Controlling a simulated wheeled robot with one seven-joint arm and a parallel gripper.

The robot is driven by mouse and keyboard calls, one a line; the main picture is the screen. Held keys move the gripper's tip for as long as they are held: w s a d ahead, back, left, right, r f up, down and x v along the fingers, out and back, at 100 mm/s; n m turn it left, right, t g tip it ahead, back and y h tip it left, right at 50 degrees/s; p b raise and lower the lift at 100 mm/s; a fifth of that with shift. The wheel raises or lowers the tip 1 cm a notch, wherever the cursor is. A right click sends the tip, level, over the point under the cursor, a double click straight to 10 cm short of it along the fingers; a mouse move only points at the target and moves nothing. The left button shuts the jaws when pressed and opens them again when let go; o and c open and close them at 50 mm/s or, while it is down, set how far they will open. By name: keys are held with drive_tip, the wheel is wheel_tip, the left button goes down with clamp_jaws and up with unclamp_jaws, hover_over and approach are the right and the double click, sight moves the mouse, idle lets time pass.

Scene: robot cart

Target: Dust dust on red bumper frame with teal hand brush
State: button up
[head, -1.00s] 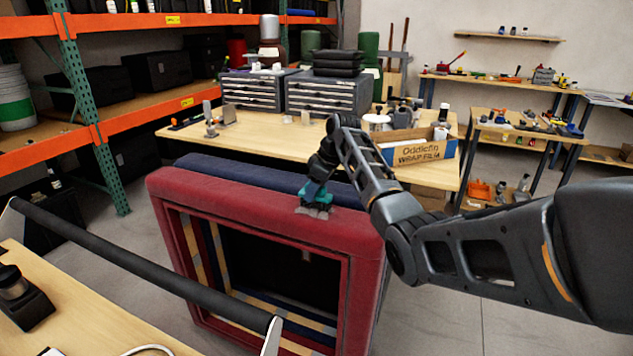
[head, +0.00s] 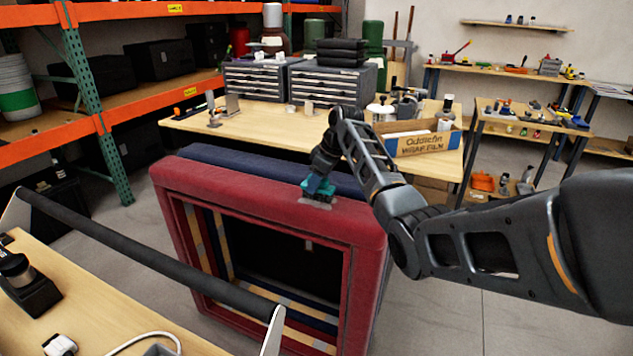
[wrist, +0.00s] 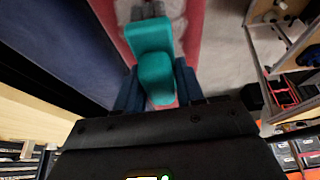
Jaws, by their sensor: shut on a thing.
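The red bumper frame (head: 250,208) stands in the middle of the head view, a padded red square with an open centre. My gripper (head: 322,180) is over its top bar, right of the middle, and is shut on the teal hand brush (head: 317,190). In the wrist view the brush's teal handle (wrist: 155,75) sits between my two fingers (wrist: 157,90), with its head over the red bar. The bristles appear to be on or close to the top of the bar. A pale grey dust patch (head: 318,203) shows on the bar beside the brush head.
A dark blue padded frame (head: 220,160) stands right behind the red one. A wooden workbench (head: 250,125) with drawer units and a cardboard box (head: 420,148) lies beyond. My cart's black handle bar (head: 140,255) crosses the lower left. Bare floor shows at the right.

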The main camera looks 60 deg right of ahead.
drive_tip(key=shift+f, duration=0.5)
idle(1.7)
drive_tip(key=shift+a, duration=0.1)
drive_tip(key=shift+a+r+p, duration=0.15)
drive_tip(key=shift+a+p, duration=0.4)
drive_tip(key=shift+p, duration=0.25)
drive_tip(key=shift+s+a+p, duration=0.2)
drive_tip(key=shift+a+p, duration=0.25)
drive_tip(key=shift+a, duration=0.65)
drive_tip(key=shift+f, duration=0.2)
drive_tip(key=d+b, duration=0.2)
drive_tip(key=d, duration=0.1)
drive_tip(key=shift+w+d+f, duration=0.1)
drive_tip(key=shift+w+f, duration=0.05)
drive_tip(key=shift+d+r+b, duration=0.2)
drive_tip(key=shift+d+b, duration=0.25)
drive_tip(key=shift+d, duration=0.25)
